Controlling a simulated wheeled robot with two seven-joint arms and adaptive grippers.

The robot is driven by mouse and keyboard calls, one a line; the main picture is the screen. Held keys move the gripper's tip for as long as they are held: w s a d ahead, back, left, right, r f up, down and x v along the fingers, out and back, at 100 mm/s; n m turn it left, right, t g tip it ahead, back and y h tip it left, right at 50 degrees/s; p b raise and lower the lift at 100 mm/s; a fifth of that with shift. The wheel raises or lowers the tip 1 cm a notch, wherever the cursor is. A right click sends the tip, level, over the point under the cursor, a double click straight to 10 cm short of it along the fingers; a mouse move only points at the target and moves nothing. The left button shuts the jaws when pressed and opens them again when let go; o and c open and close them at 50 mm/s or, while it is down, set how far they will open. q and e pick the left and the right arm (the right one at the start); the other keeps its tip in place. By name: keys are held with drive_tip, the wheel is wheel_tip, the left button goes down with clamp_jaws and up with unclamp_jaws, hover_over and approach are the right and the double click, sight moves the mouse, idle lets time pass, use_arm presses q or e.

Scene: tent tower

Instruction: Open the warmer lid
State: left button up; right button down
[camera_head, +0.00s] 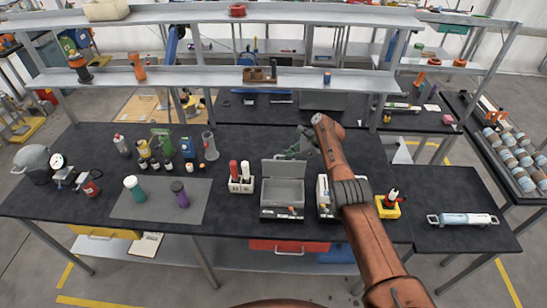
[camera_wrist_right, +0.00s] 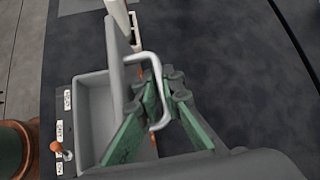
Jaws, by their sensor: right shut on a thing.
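The warmer (camera_head: 281,212) is a grey box on the dark bench, and its open cavity shows. Its lid (camera_head: 284,168) stands raised along the back edge. In the wrist view the warmer's cavity (camera_wrist_right: 85,115) lies at the left, with the lid (camera_wrist_right: 116,60) standing on edge beside it. The lid's pale bent handle (camera_wrist_right: 150,62) passes between the green fingers of my right gripper (camera_wrist_right: 160,98), which is shut on it. In the head view my right gripper (camera_head: 301,146) is behind the lid, partly hidden by my arm. My left gripper is not in view.
A white holder (camera_head: 241,185) with red and white bottles stands left of the warmer. Another box (camera_head: 324,198) stands to its right, partly behind my arm. A grey mat (camera_head: 155,207) bears two bottles. A shelf (camera_head: 220,77) spans the back above the bench.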

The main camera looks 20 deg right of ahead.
drive_tip(key=shift+d, duration=0.15)
drive_tip(key=shift+w, duration=0.1)
drive_tip(key=c, duration=2.3)
unclamp_jaws()
drive_tip(key=shift+c, duration=0.2)
drive_tip(key=shift+r, duration=0.4)
drive_tip(key=v, duration=1.1)
drive_tip(key=shift+s+d, duration=0.25)
